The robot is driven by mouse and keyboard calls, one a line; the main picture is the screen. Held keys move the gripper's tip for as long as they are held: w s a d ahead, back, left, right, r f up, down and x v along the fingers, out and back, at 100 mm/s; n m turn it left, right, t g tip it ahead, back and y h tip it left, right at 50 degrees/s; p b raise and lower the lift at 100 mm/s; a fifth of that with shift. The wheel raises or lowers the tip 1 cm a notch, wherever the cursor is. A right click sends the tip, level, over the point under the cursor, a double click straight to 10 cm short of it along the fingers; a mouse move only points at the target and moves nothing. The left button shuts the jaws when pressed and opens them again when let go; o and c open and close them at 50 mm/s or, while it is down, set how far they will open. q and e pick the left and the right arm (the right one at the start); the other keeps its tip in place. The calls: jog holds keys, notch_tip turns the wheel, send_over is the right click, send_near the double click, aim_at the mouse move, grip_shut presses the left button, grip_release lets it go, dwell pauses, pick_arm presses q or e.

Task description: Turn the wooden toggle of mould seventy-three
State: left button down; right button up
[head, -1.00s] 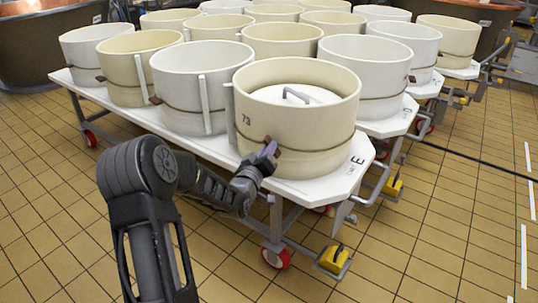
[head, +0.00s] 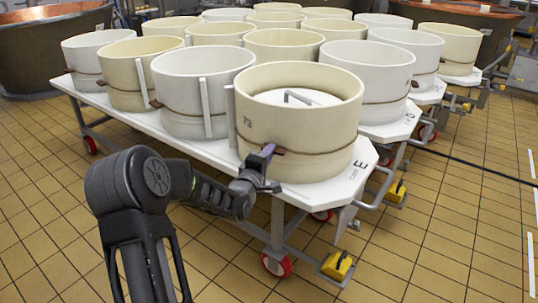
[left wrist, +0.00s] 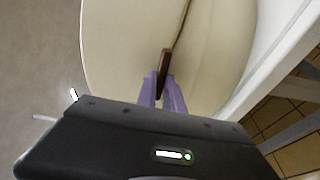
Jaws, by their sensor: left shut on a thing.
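Mould seventy-three (head: 290,168) is a cream round tub with "73" on its side, at the near corner of a white table. A brown cord (head: 325,152) runs around it to a small wooden toggle, which shows in the left wrist view (left wrist: 165,60). My left gripper (head: 267,151) is at the mould's front wall. In the left wrist view its purple fingers (left wrist: 163,90) are shut on the lower end of the toggle, which stands roughly upright in that picture. In the head view the gripper partly hides the toggle. My right gripper is not in view.
A white lid with a handle (head: 296,97) lies inside the mould. Other white and cream moulds (head: 204,92) stand close behind and to the left. The wheeled white table (head: 352,180) has a yellow-pedalled caster (head: 338,266) below. The tiled floor in front is open.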

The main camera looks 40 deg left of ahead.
pick_arm(q)
jog(key=shift+n, duration=0.5)
jog(key=c, duration=1.5)
grip_release()
jog(key=shift+o, duration=0.2)
jog(key=shift+s, duration=0.1)
jog(key=p+v, duration=0.1)
jog(key=v, duration=0.6)
jog(key=shift+s, duration=0.3)
jog(key=shift+d, duration=0.1)
